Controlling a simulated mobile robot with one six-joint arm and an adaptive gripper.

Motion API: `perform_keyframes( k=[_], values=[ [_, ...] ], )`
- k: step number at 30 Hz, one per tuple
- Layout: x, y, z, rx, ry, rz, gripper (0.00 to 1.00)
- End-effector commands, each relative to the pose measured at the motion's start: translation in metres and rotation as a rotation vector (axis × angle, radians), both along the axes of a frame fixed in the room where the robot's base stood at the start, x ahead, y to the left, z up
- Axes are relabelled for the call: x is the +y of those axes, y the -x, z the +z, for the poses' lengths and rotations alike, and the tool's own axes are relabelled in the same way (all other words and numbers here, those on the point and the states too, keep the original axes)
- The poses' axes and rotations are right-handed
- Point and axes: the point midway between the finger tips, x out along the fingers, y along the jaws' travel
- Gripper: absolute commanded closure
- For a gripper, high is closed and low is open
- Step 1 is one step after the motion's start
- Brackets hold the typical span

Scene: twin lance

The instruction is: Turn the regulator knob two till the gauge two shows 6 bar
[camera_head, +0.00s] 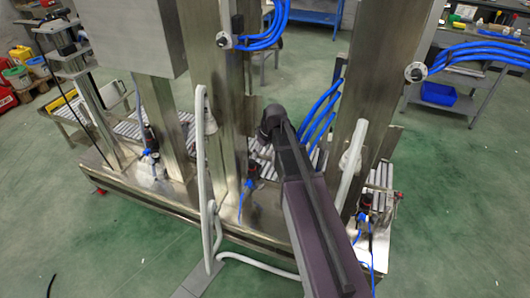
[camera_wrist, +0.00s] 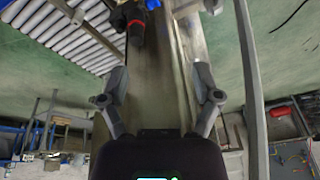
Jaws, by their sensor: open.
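Three small regulator units show in the head view: one at the left post (camera_head: 150,155), one by the middle post (camera_head: 251,172) and one at the right post (camera_head: 365,204). No labels are legible, so I cannot tell which is number two. No gauge reading can be made out. A dark regulator with a red ring (camera_wrist: 131,20) shows at the top of the wrist view, beside a blue fitting. My gripper (camera_wrist: 160,85) is open and empty, with the regulator ahead of it and left of centre, apart from the fingers. In the head view my arm hides the gripper.
Steel posts (camera_head: 218,80) rise from the long machine base, with white bent pipes (camera_head: 205,180) in front. Blue hoses (camera_head: 318,115) hang between the middle and right posts. A roller conveyor (camera_wrist: 75,35) lies beyond the base.

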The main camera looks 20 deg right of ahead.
Motion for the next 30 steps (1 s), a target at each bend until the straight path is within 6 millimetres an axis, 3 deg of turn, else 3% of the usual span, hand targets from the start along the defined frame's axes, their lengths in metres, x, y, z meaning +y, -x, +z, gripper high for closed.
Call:
perform_keyframes(
  k=[18,30],
  values=[
    [0.012,0.076,0.049,0.118,0.043,-0.203,0.19],
    [0.014,0.101,0.063,0.157,0.064,-0.286,0.19]
  ],
)
